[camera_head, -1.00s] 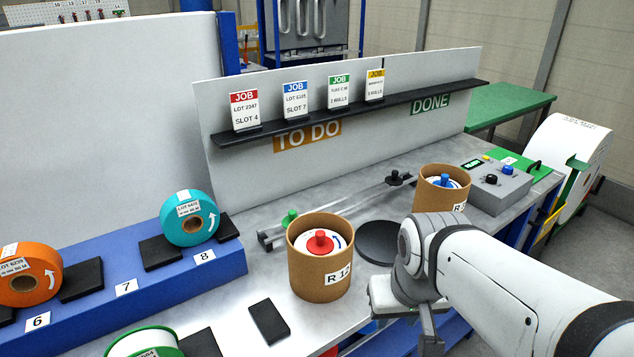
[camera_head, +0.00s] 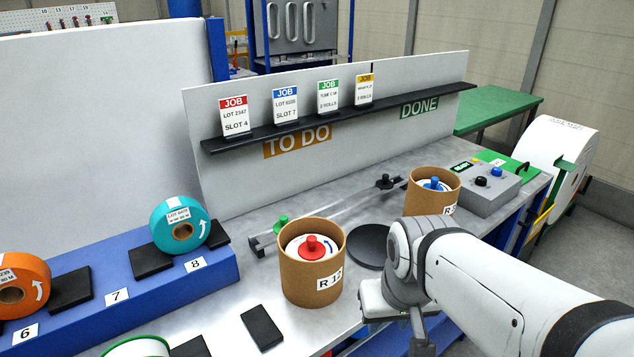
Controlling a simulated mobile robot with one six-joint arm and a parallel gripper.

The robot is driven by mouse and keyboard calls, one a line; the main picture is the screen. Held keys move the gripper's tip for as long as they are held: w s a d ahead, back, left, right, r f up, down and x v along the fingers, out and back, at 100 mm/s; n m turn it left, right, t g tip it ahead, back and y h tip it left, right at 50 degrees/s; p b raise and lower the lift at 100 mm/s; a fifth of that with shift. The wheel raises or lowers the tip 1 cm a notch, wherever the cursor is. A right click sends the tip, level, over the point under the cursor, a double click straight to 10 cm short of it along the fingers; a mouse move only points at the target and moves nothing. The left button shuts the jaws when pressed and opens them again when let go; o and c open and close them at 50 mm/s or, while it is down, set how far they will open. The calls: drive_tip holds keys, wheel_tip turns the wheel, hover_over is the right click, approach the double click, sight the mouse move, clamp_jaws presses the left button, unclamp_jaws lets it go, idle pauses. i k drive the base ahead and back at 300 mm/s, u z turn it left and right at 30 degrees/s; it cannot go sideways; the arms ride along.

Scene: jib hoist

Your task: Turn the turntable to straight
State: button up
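A dark round disc (camera_head: 368,246), which looks like the turntable, lies flat on the grey bench between two brown tubes. Its right side is hidden behind my arm, and no mark showing its angle can be made out. My gripper (camera_head: 418,340) is at the bottom, right of the tube marked R 12 and nearer the camera than the disc. Only part of it shows below my wrist, apart from the disc in the picture. Whether its fingers are open or shut cannot be seen, and I see nothing held.
The R 12 tube (camera_head: 296,283) with a red knob stands left of the disc. Another tube (camera_head: 421,196) with a blue knob stands behind it, beside a grey control box (camera_head: 488,192). A rail (camera_head: 330,213) runs behind. A blue rack (camera_head: 215,268) with rolls is at left.

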sight(366, 244)
drive_tip(key=z, duration=0.5)
drive_tip(key=k, duration=1)
drive_tip(key=z, duration=0.5)
drive_tip(key=i, duration=1.4)
drive_tip(key=z, duration=0.25)
